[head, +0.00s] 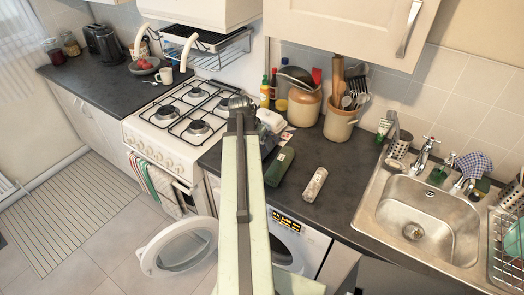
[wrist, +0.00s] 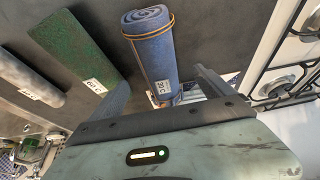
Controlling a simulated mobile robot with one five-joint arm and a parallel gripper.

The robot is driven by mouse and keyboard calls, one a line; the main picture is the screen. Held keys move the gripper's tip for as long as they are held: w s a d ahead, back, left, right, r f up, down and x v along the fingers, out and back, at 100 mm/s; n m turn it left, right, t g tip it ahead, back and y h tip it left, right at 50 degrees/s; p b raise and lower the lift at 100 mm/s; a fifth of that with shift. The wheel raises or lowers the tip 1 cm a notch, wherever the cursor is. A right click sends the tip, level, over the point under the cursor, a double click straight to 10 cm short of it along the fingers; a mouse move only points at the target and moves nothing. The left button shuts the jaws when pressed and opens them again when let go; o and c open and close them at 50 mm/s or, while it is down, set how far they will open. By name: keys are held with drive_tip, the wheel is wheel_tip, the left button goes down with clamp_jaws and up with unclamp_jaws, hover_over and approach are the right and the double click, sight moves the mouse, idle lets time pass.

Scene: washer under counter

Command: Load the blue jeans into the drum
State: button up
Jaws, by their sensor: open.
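The blue jeans (wrist: 150,50) are a rolled blue bundle with a tan band and a white label, lying on the dark counter in the wrist view. In the head view I cannot make them out; my arm covers that part of the counter. My gripper (wrist: 161,78) is open, with one finger on either side of the near end of the roll. I cannot tell whether the fingers touch it. In the head view my gripper (head: 240,103) is over the counter beside the hob. The washer (head: 300,240) is under the counter, its round door (head: 176,248) swung open to the left. My arm partly hides the drum opening.
A green roll (head: 280,166) and a pale speckled roll (head: 314,183) lie on the counter (head: 335,208) right of my arm. The gas hob (head: 180,110) is to the left, the sink (head: 418,215) to the right. Utensil pots (head: 340,125) stand at the back.

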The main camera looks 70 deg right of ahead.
drive_tip(key=b+x, duration=0.5)
drive_tip(key=x, duration=0.2)
drive_tip(key=shift+r, duration=0.25)
clamp_jaws()
drive_tip(key=shift+r, duration=0.15)
